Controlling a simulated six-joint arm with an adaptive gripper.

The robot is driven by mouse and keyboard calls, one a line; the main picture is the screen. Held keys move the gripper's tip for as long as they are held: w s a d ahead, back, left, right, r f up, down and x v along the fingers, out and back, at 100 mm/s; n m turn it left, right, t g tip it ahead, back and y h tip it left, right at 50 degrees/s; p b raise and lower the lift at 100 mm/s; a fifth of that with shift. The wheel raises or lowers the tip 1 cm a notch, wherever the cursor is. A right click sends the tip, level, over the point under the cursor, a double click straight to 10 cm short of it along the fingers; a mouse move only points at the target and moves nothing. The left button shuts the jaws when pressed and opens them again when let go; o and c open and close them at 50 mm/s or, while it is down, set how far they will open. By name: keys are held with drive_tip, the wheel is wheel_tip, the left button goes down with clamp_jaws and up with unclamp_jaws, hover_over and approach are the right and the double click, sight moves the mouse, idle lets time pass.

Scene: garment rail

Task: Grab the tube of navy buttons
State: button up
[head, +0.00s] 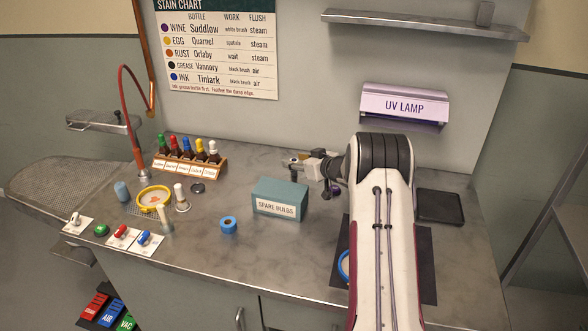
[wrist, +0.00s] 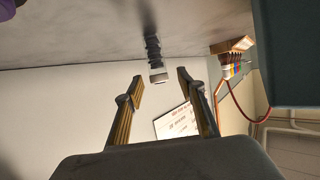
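A slim upright tube (wrist: 154,54) with dark stacked segments and a pale end shows in the wrist view, which is upside down. It looks like the tube of navy buttons, but its label and exact colour are too small to tell. It stands on the counter against the wall side. My gripper (wrist: 160,76) is open and empty, with the tube in line between its fingertips and apparently beyond them. In the head view my gripper (head: 292,162) points left above the counter, behind the spare bulbs box.
The teal spare bulbs box (head: 280,199) stands close to my gripper; it also fills the wrist view's right edge (wrist: 290,55). A bottle rack (head: 190,166) is farther left. The UV lamp (head: 404,106) hangs on the wall.

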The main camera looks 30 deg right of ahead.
drive_tip(key=shift+w+f, duration=0.25)
drive_tip(key=shift+w, duration=0.4)
clamp_jaws()
